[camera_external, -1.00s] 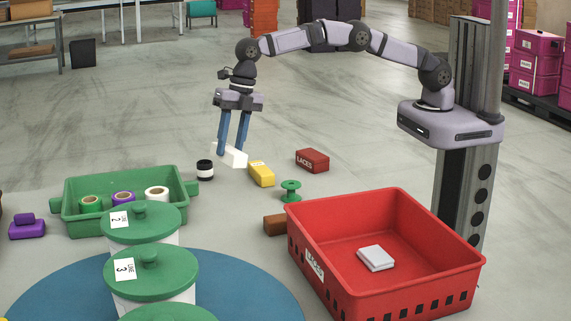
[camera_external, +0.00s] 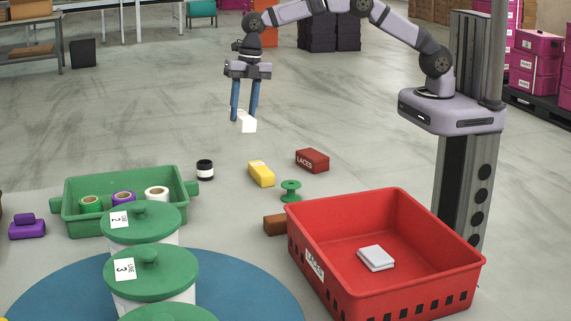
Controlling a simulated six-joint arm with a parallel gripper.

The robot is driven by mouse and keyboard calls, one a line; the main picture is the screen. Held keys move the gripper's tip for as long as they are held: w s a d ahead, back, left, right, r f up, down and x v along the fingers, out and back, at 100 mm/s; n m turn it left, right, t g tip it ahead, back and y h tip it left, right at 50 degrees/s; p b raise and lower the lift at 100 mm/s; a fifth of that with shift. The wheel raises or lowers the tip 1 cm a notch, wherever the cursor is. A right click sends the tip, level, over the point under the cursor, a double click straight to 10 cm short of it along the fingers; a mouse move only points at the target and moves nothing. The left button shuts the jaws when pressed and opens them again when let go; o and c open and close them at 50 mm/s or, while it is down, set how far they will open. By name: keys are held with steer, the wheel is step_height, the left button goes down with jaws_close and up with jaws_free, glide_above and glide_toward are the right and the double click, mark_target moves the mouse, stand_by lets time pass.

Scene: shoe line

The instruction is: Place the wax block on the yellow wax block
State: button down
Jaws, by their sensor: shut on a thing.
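My gripper (camera_external: 244,118) points down with its blue fingers shut on a white block (camera_external: 246,122), the wax block. It holds the block in the air, well above the floor. The yellow wax block (camera_external: 261,173) lies on the floor, below and slightly right of the held block in the picture. Its top is bare, apart from a small pale label. Nothing hides it.
A black-and-white jar (camera_external: 205,170) stands left of the yellow block. A red laces box (camera_external: 312,160) and a green spool (camera_external: 291,190) are to its right. A red crate (camera_external: 468,262), a brown block (camera_external: 274,224) and a green tray (camera_external: 128,178) with rolls are nearer the camera.

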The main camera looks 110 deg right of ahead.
steer(key=shift+m+g, duration=0.6)
steer(key=shift+g, duration=0.1)
steer(key=s+f, duration=0.2)
steer(key=s, duration=0.1)
steer(key=s+f, duration=0.1)
steer(key=s, duration=0.1)
steer(key=shift+f, duration=0.1)
glide_above(261, 168)
steer(key=shift+f+p, duration=0.3)
steer(key=shift+f, duration=4.65)
steer(key=shift+f, duration=0.1)
steer(key=c, duration=1.2)
jaws_free()
